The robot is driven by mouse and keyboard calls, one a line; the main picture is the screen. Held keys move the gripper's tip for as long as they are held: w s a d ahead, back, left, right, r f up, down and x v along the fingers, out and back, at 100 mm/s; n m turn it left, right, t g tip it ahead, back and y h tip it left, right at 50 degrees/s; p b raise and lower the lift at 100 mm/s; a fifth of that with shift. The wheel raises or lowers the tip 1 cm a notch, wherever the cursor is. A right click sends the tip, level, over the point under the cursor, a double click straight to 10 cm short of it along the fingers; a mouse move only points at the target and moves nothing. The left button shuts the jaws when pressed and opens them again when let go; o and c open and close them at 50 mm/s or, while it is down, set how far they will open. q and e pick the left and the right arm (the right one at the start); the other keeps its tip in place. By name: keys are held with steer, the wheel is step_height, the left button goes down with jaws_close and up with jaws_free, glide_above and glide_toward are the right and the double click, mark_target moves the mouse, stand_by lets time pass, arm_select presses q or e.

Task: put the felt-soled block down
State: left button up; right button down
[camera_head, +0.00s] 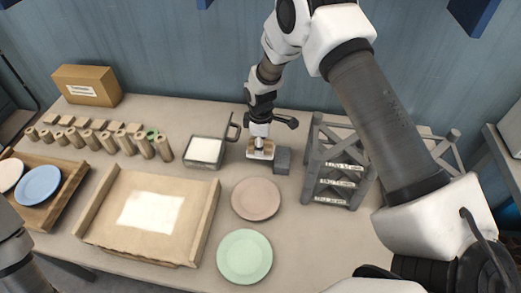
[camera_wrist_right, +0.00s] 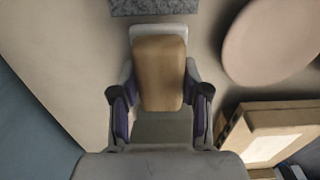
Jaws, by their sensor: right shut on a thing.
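My right gripper (camera_head: 260,142) is shut on the felt-soled block (camera_head: 260,155), above the table's middle at the back. In the right wrist view the block has a tan wooden top (camera_wrist_right: 159,72) and a pale grey base edge, between the two fingers of the gripper (camera_wrist_right: 160,103). The block looks about upright. Its underside is hidden, and I cannot tell whether it touches the table. My left gripper is not in view; only part of my left arm shows at lower left.
A pale-topped tray (camera_head: 188,166) stands left of the block, and a grey rack (camera_head: 312,160) stands to the right. A pink plate (camera_head: 256,199) and a green plate (camera_head: 244,257) lie in front. A wooden tray (camera_head: 205,215) and several wooden pegs (camera_head: 164,149) are farther left.

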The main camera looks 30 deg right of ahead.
mark_target(261, 161)
steer(key=f, duration=0.3)
steer(key=f+p, duration=0.1)
steer(key=f, duration=0.1)
steer(key=shift+w+d+f, duration=0.1)
steer(key=shift+w+d, duration=0.15)
steer(key=shift+w, duration=0.05)
steer(key=shift+s+a, duration=0.1)
steer(key=shift+s, duration=0.05)
steer(key=c, duration=0.6)
jaws_free()
steer(key=shift+f, duration=0.1)
steer(key=shift+o, duration=0.2)
